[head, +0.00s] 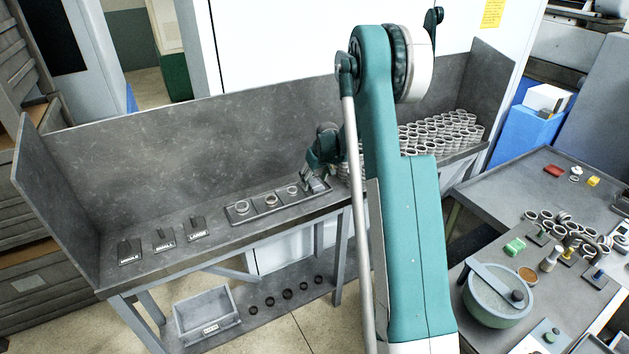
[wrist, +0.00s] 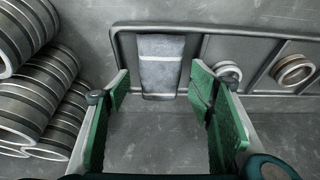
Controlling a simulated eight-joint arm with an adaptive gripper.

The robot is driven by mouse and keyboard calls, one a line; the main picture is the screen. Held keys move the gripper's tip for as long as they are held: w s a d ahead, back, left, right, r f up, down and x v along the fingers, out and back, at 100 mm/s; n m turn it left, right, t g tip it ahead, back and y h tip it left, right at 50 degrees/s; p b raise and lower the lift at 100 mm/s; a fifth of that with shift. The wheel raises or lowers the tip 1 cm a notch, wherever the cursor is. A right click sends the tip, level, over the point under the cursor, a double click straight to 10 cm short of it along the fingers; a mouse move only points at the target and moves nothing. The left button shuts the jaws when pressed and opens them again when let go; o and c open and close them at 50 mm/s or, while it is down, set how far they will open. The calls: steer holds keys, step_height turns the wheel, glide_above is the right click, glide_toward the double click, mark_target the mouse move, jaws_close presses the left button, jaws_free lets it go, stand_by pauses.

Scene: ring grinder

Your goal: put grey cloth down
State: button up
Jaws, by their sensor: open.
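The grey cloth (wrist: 161,47) lies folded flat in the end compartment of the dark tray (wrist: 225,29) in the wrist view. Its lower end rests across or close to the tray's near rim. My gripper (wrist: 160,78) is open, with its green-padded fingers apart on either side of the cloth's near end and nothing held between them. In the head view my gripper (head: 317,184) is low over the right end of the tray (head: 258,220) on the grey bench. The cloth is hard to make out there behind the fingers.
Metal rings (wrist: 228,71) sit in the other tray compartments. Stacked rings (wrist: 30,100) stand close on the left in the wrist view; they also fill the bench's right end (head: 440,132). Black label stands (head: 164,238) are at the bench's left. A back panel (head: 200,150) borders the bench.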

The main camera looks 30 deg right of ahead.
steer(key=shift+r, duration=0.2)
steer(key=shift+r+p, duration=0.55)
steer(key=shift+r, duration=0.1)
steer(key=v, duration=1.1)
steer(key=shift+r+b, duration=0.2)
steer(key=shift+b, duration=0.15)
steer(key=shift+s, duration=0.15)
